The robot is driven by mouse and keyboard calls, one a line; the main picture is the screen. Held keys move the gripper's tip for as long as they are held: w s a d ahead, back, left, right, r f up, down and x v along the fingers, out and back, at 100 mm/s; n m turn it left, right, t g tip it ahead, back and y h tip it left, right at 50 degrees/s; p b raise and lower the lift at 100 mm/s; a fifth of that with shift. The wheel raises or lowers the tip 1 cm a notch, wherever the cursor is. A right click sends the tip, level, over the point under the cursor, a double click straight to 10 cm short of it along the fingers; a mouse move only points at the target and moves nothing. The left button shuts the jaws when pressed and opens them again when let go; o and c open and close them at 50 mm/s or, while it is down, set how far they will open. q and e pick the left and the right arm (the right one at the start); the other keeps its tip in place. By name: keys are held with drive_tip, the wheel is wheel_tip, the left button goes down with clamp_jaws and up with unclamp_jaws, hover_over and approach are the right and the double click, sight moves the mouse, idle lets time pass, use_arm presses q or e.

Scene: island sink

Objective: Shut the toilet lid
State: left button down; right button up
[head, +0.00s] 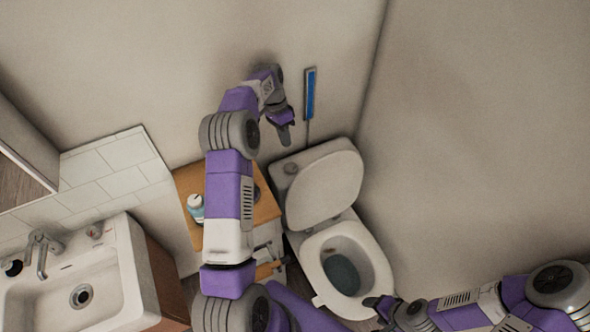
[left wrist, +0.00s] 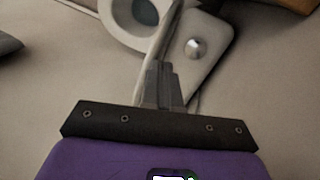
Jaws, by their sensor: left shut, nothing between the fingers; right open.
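The white toilet (head: 312,245) stands against the back wall. Its lid (head: 325,188) is raised, leaning back by the cistern, and the bowl (head: 345,272) is uncovered. In the left wrist view the lid (left wrist: 172,30) shows nearly edge-on between the bowl (left wrist: 112,28) and the cistern top with its round button (left wrist: 195,47). My left gripper (head: 287,138) is shut and empty, above and behind the cistern; its closed fingers also show in the left wrist view (left wrist: 162,80). My right gripper (head: 376,303) is open and empty near the front rim of the bowl.
A wooden-topped cabinet (head: 188,182) with a small white jar (head: 196,207) stands left of the toilet, partly behind my left arm. A sink (head: 120,285) is at the lower left. A blue-fronted wall item (head: 310,95) hangs behind the toilet. A bare wall is on the right.

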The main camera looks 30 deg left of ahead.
use_arm(q)
drive_tip(key=b+x, duration=0.1)
drive_tip(key=x, duration=0.4)
drive_tip(key=b+x, duration=0.2)
drive_tip(key=x, duration=0.2)
drive_tip(key=w+a+b+x, duration=0.1)
drive_tip(key=b+x, duration=0.1)
drive_tip(key=x, duration=0.3)
drive_tip(key=shift+f, duration=0.55)
